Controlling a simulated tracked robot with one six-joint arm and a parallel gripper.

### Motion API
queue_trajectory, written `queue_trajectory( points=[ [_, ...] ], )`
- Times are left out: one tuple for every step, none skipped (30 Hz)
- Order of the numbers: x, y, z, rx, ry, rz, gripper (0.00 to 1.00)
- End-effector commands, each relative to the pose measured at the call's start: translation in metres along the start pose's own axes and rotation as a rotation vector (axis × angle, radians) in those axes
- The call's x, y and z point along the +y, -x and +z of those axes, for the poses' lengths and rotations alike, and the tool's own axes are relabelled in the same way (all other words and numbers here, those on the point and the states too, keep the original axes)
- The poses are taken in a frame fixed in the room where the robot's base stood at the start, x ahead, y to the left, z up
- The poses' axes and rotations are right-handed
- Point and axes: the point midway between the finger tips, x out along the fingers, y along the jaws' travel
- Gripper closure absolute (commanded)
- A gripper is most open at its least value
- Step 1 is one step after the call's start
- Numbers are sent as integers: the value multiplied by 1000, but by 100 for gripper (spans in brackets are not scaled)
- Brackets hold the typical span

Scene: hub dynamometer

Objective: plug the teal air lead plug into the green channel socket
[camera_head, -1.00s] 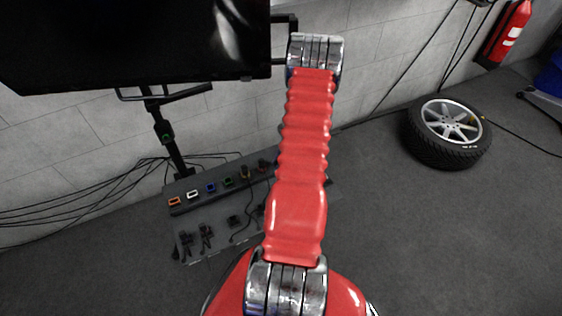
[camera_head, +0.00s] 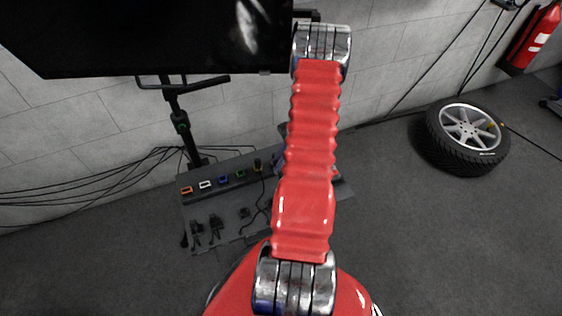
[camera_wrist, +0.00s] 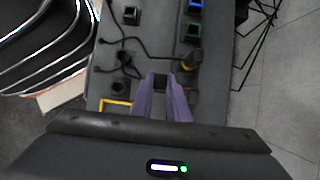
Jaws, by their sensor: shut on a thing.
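In the wrist view my gripper (camera_wrist: 162,98) has its two purple fingers shut on a small dark plug (camera_wrist: 160,82), held at the fingertips above the panel. No teal shows on it, so I cannot confirm its colour. The green channel socket (camera_wrist: 194,32) is a green-rimmed square, ahead and to the right of the fingertips in the wrist view. The held plug is apart from it. In the head view the green socket (camera_head: 240,173) sits in the row between the blue and yellow ones.
The blue socket (camera_wrist: 195,5) lies beyond the green one. The yellow socket (camera_wrist: 190,62), with a dark plug at it, is nearer. Other dark plugs (camera_wrist: 130,14) and leads lie left on the grey panel (camera_head: 222,226). A stand (camera_head: 181,125) rises behind.

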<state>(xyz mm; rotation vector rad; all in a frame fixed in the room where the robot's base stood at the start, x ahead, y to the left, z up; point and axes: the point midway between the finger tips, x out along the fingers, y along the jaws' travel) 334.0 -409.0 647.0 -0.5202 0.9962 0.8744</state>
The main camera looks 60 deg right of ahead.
Motion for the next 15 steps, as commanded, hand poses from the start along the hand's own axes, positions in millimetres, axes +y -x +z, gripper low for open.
queue_trajectory(
  points=[
    [0, -1, 3, 0, 1, 0, 100],
    [0, -2, 4, 0, 1, 0, 100],
    [0, -3, 6, 0, 1, 0, 100],
    [0, -4, 8, 0, 1, 0, 100],
    [0, -4, 10, -1, 1, 0, 100],
    [0, -6, 12, -1, 1, 0, 100],
    [0, -6, 13, -1, 1, 0, 100],
    [0, -7, 15, -1, 1, 0, 100],
    [0, -8, 17, -1, 1, 1, 100],
    [0, -9, 18, 0, 1, 1, 100],
    [0, -10, 20, 0, 1, 1, 100],
    [0, -11, 21, 0, 1, 1, 100],
    [0, -12, 23, 0, 1, 0, 100],
    [0, -12, 24, 0, 1, 0, 100],
    [0, -14, 26, 0, 1, 0, 100]
  ],
)
